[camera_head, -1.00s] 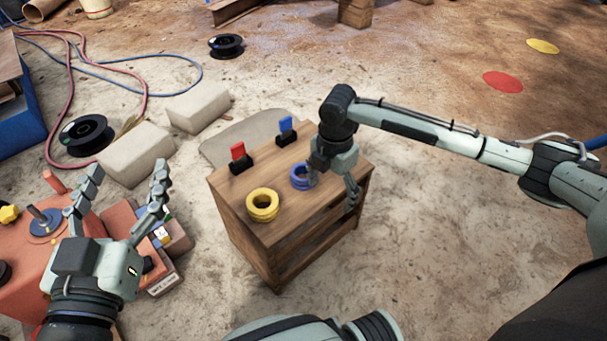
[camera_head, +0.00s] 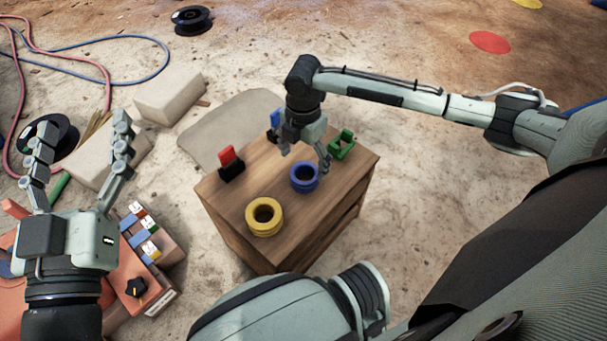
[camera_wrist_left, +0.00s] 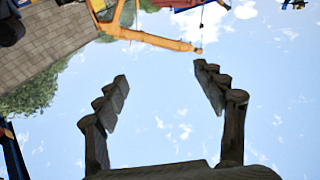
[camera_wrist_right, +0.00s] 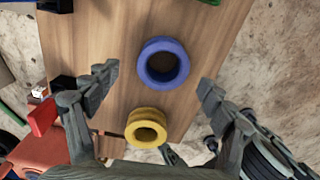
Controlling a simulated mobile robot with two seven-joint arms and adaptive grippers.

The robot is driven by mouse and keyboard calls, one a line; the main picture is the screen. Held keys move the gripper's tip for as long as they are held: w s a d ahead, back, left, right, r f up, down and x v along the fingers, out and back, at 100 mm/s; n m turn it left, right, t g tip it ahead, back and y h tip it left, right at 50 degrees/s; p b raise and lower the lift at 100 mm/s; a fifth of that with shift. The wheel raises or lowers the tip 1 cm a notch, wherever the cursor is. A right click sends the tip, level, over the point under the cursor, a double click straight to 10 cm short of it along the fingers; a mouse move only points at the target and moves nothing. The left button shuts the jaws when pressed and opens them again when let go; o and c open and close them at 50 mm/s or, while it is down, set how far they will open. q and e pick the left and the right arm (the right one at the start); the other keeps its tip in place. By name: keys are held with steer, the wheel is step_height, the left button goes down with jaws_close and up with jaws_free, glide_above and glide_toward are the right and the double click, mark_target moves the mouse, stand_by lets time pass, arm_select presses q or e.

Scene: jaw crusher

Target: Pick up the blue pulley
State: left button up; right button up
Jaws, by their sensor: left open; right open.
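The blue pulley (camera_head: 304,177) lies flat on the small wooden table (camera_head: 240,206), near its right side. It also shows in the right wrist view (camera_wrist_right: 163,62), a little beyond the fingertips and between their lines. My right gripper (camera_head: 306,158) is open and empty above the table, close to the blue pulley; its fingers also show in the right wrist view (camera_wrist_right: 157,82). I cannot tell the exact height gap. My left gripper (camera_head: 80,160) is open and empty at the far left, fingers pointing up; the left wrist view (camera_wrist_left: 162,82) shows sky between its fingers.
A yellow pulley (camera_head: 264,217) lies on the table nearer to me. A red clip (camera_head: 229,162), a blue clip (camera_head: 275,120) and a green bracket (camera_head: 341,144) stand along the far edge. An orange surface with small boxes (camera_head: 145,232) is at lower left. Pale blocks (camera_head: 168,97) lie behind.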

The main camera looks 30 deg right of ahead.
mark_target(305, 173)
steer(key=f, duration=0.1)
steer(key=f+b, duration=0.1)
steer(key=f, duration=0.2)
steer(key=shift+s+f, duration=0.25)
steer(key=shift+f, duration=0.05)
steer(key=shift+d+f, duration=0.1)
steer(key=shift+f, duration=0.2)
steer(key=c, duration=1.4)
arm_select(q)
steer(key=r+t, duration=0.1)
steer(key=s+r+t, duration=0.1)
steer(key=r, duration=0.1)
steer(key=r+t+h, duration=0.1)
steer(key=shift+s+r, duration=0.25)
steer(key=shift+r, duration=0.15)
arm_select(e)
steer(key=shift+r, duration=0.1)
steer(key=shift+c, duration=0.9)
steer(key=shift+r, duration=0.1)
